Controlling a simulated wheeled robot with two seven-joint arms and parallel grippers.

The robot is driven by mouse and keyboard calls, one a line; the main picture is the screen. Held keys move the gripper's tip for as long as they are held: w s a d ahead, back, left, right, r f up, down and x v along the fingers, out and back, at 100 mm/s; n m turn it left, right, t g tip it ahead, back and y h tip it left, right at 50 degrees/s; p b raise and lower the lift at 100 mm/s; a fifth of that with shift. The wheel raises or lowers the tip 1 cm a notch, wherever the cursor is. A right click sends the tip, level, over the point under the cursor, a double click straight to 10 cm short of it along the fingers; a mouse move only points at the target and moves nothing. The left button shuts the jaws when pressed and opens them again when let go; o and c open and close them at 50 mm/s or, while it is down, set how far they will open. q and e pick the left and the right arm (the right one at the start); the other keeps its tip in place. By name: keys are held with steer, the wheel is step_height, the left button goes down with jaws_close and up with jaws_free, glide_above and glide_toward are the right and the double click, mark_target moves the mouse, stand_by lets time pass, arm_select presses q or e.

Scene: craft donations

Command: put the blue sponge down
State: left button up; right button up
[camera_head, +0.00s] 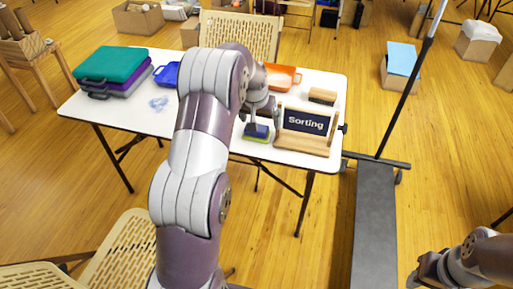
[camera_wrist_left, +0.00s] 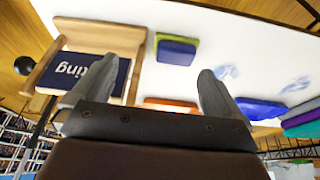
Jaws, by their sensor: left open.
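The blue sponge (camera_head: 257,131), with a yellow-green layer along its edge, lies flat on the white table near the front edge, just left of the Sorting sign. It also shows in the left wrist view (camera_wrist_left: 177,50), beyond and between the fingers. My left gripper (camera_head: 264,118) is just above the sponge in the head view; its two fingers are wide apart in the left wrist view (camera_wrist_left: 153,85), with nothing between them. My right gripper (camera_head: 430,270) is at the lower right, off the table; its jaws are not clear.
The wooden Sorting sign (camera_head: 306,122) stands close to the right of the sponge. An orange tray (camera_head: 284,77) and a wooden block (camera_head: 322,96) are behind. A blue tray (camera_head: 166,75), clear plastic pieces (camera_head: 159,103) and stacked cases (camera_head: 112,66) are on the left.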

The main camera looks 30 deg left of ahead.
arm_select(q)
steer(key=s+d+g, duration=0.1)
steer(key=s+d, duration=0.4)
steer(key=s, duration=0.4)
steer(key=s+d+m, duration=0.1)
steer(key=s+d, duration=0.4)
steer(key=s, duration=0.4)
steer(key=s+d+r+m+g, duration=0.1)
steer(key=s+d, duration=0.4)
steer(key=s, duration=0.4)
steer(key=shift+d+g+h, duration=0.2)
steer(key=shift+g+h, duration=0.1)
